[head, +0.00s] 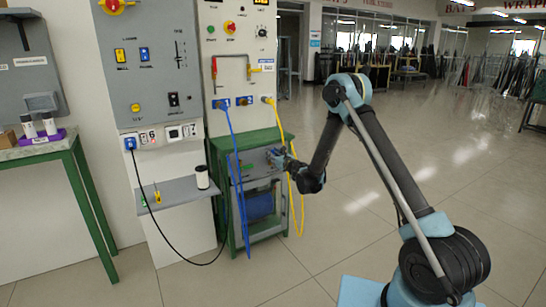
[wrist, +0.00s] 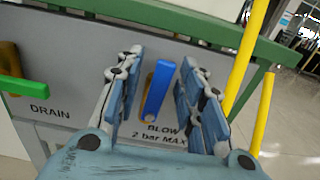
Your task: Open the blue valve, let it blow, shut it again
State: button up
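The blue valve lever (wrist: 158,90) stands nearly upright, its top tilted slightly right, on a grey panel above the label "BLOW 2 bar MAX". A bit of its brass body shows beside it. My gripper (wrist: 162,60) is open, with one finger left of the lever and one right of it. Gaps show on both sides, so it does not appear to touch the lever. In the head view my gripper (head: 279,158) is at the front of the green-framed cabinet (head: 247,141); the blue lever cannot be made out there.
A green-handled valve (wrist: 22,86) marked DRAIN sits to the left on the same panel. A yellow hose (wrist: 245,60) hangs close on the right. The green frame edge (wrist: 180,18) runs above. A blue hose (head: 236,170) hangs in front of the cabinet. Floor to the right is clear.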

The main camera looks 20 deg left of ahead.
jog(key=v, duration=0.7)
dwell(0.3)
